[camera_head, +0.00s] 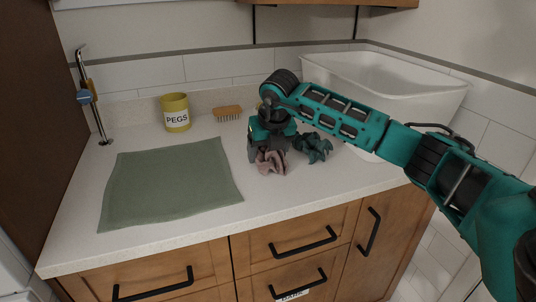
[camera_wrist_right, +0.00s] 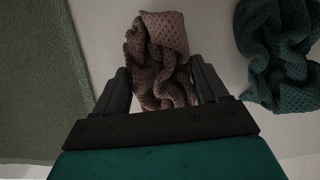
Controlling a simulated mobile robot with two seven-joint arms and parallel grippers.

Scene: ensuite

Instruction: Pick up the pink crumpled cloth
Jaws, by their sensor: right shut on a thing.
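The pink crumpled cloth (camera_head: 270,161) is on the counter, right of the green mat, under my right gripper. In the right wrist view the cloth (camera_wrist_right: 158,50) is bunched between the two dark fingers. My right gripper (camera_head: 268,150) points down and is shut on the cloth; its fingertips also show in the right wrist view (camera_wrist_right: 162,85). I cannot tell whether the cloth is lifted off the counter. My left gripper is not in view.
A teal crumpled cloth (camera_head: 313,147) lies just right of the pink one. A flat green mat (camera_head: 170,185) covers the counter's left part. A yellow PEGS pot (camera_head: 176,113) and a brush (camera_head: 228,113) stand behind. A white tub (camera_head: 385,82) is at the back right.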

